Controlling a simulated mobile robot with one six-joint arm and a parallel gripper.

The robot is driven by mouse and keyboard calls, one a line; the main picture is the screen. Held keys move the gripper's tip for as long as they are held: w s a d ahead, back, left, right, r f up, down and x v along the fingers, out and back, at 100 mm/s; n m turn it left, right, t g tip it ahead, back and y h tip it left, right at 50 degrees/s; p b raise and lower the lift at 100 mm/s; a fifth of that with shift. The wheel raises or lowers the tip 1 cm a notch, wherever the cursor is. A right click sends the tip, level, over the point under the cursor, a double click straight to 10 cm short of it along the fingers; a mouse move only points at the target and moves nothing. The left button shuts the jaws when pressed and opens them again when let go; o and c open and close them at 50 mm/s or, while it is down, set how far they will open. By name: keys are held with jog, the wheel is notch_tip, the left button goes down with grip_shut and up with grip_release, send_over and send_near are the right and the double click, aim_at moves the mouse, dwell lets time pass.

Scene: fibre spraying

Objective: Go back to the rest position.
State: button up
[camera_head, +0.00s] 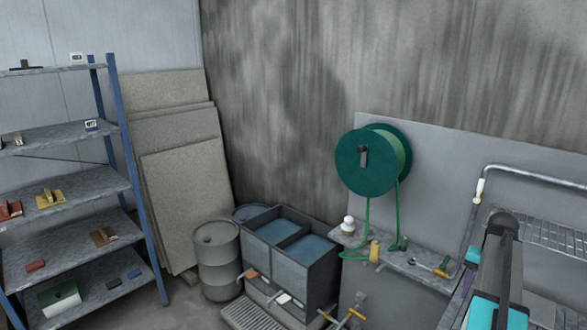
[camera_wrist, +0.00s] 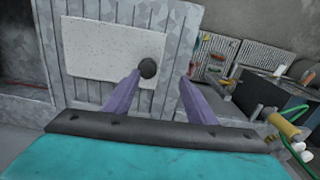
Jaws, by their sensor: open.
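My gripper (camera_wrist: 160,75) shows in the wrist view as two purple fingers set apart, with nothing between them that I can see it hold. A dark round knob (camera_wrist: 148,68) appears by the left fingertip, in front of a pale speckled panel (camera_wrist: 95,48); I cannot tell how far it is from the finger. In the head view my dark and turquoise arm stands at the lower right, over the bench area. My gripper is not clearly visible there.
A green hose reel (camera_head: 364,162) hangs above a grey bench (camera_head: 420,275) holding small tools. A two-part water tank (camera_head: 290,262) and a grey drum (camera_head: 218,260) stand mid-floor. Blue-posted shelves (camera_head: 70,185) are at left, boards (camera_head: 185,185) lean behind.

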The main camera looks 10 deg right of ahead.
jog(key=w+a+f+n, duration=0.25)
jog(key=a+f, duration=0.25)
jog(key=a, duration=0.4)
jog(key=w+a+f+n, duration=0.1)
jog(key=w+a+f, duration=0.25)
jog(key=a, duration=0.45)
jog(key=w+a+f+n, duration=0.25)
jog(key=a+f, duration=0.25)
jog(key=a, duration=0.4)
jog(key=s+a+f+n, duration=0.25)
jog(key=a+f, duration=0.25)
jog(key=a, duration=0.8)
jog(key=s+a+f+n, duration=0.25)
jog(key=a+f, duration=0.35)
jog(key=a, duration=0.6)
jog(key=s+f+g+b, duration=0.5)
jog(key=s+f+b, duration=0.5)
jog(key=s+f, duration=1.6)
jog(key=shift+f+m+g, duration=0.3)
jog(key=shift+f+g, duration=0.1)
jog(key=shift+f, duration=0.55)
